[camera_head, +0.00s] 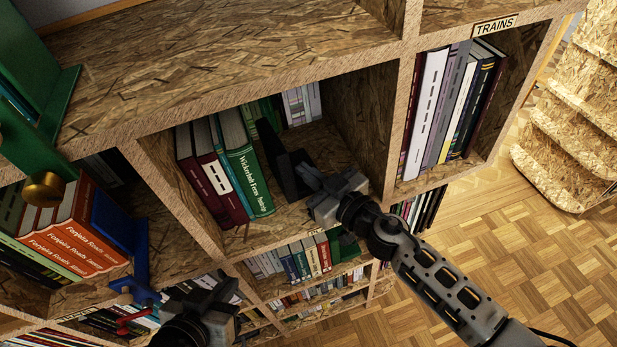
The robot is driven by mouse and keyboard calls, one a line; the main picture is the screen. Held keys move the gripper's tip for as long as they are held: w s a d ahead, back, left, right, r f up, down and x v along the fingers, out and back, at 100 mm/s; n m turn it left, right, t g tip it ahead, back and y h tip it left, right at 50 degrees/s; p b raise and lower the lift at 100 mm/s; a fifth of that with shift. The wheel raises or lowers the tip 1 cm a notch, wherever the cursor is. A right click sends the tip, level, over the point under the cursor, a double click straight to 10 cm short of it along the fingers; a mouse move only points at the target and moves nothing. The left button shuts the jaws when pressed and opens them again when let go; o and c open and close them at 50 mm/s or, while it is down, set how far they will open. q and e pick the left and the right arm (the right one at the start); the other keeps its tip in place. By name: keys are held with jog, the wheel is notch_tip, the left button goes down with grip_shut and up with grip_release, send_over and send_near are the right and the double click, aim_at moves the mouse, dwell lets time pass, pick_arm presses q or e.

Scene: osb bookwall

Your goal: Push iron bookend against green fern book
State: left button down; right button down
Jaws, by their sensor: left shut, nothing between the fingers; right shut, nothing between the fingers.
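The green fern book (250,172) stands upright at the right end of a short row in the middle compartment, its spine facing out. The black iron bookend (279,160) stands just right of it, with its upright plate close to the book. I cannot tell whether they touch. My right gripper (308,178) is shut and empty inside the compartment, its fingertips at the bookend's right side; contact is unclear. It hides part of the bookend's lower right. My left gripper (225,296) is shut and empty, low in front of the shelf, away from both.
Several books (205,170) stand left of the fern book. The compartment's right wall (360,120) is beyond my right gripper. A blue bookend (138,255) and orange books (80,240) fill the left compartment. Green metal with a brass knob (43,188) juts out at far left.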

jog(key=s+d, duration=0.3)
jog(key=s, duration=0.7)
jog(key=shift+s+d, duration=0.15)
jog(key=shift+s, duration=0.05)
dwell(0.4)
jog(key=s+d+f+m+g+h, duration=0.2)
jog(key=s+d+f+m+h, duration=0.5)
jog(key=s+d+h, duration=0.1)
jog(key=shift+s+d+g+p, duration=0.3)
jog(key=shift+s+d+p, duration=0.1)
jog(key=shift+s+d, duration=0.3)
jog(key=shift+f, duration=0.1)
dwell(4.8)
